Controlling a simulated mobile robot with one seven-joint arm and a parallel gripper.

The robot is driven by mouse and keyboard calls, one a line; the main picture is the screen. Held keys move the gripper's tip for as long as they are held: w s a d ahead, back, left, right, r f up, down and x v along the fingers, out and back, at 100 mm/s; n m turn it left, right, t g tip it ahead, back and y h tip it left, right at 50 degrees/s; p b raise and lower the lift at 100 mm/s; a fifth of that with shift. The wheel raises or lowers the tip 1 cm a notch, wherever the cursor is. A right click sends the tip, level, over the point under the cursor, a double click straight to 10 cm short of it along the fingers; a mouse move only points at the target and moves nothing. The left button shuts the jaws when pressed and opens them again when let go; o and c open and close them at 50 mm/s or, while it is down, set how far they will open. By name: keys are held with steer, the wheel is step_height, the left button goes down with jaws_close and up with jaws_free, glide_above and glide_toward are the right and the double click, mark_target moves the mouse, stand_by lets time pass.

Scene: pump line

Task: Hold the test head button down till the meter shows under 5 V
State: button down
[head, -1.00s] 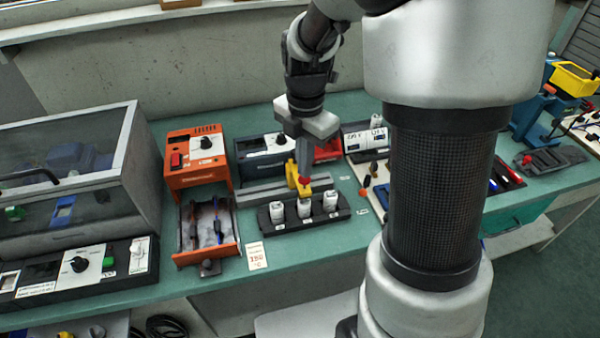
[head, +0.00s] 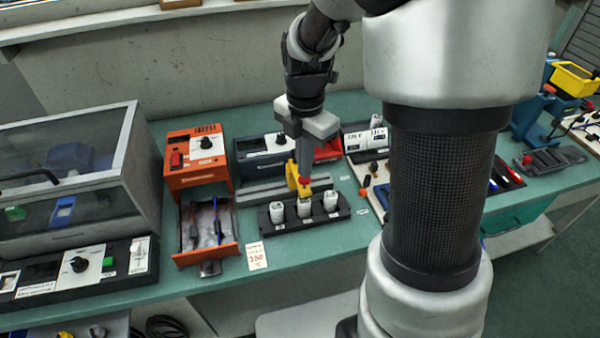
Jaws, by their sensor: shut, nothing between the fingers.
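The yellow test head (head: 292,176) stands at the grey rail, just behind the black rack (head: 330,216) with its white capped parts. Its red button (head: 304,181) is on top. My gripper (head: 304,170) points down with shut, empty fingers, its tips at the button and seemingly touching it. How far the button is pressed is hard to tell. A panel with white displays (head: 359,138), apparently the meter, is at the back, right of my gripper.
An orange unit (head: 197,160) with a black knob and an open orange tray (head: 209,228) stand to the left. A dark box with a dial (head: 264,146) is behind the rail. A clear-covered case (head: 70,175) fills the far left. The green bench front is mostly free.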

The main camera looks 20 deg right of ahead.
steer(key=shift+f+b, duration=0.85)
steer(key=shift+f, duration=0.25)
steer(key=shift+s+f, duration=0.1)
stand_by(3.7)
steer(key=shift+r+p, duration=2.8)
steer(key=shift+r, duration=0.85)
